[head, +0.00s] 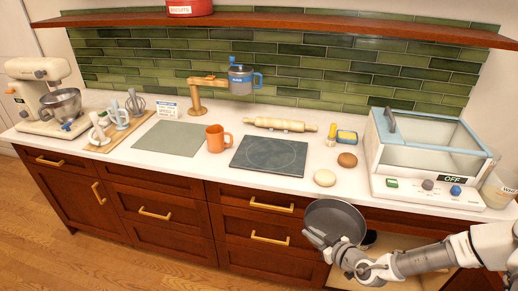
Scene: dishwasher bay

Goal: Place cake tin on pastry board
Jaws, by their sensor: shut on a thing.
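A dark grey round tin (337,213), which looks like the cake tin, is held in front of the counter, below its top edge. Its open side faces up and toward me. My gripper (318,238) is shut on the tin's near lower rim. Two flat slabs lie on the counter: a plain grey-green board (170,138) left of centre and a dark slate-like square (269,156) with faint lines near the middle. I cannot tell for sure which is the pastry board. Both are bare on top.
An orange mug (217,139) stands between the slabs. A rolling pin (280,124) lies behind the dark square. A pale round bun (325,178) and a brown one (347,160) sit to its right. A glass-lidded machine (430,150) fills the right end. An open drawer (400,241) is below.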

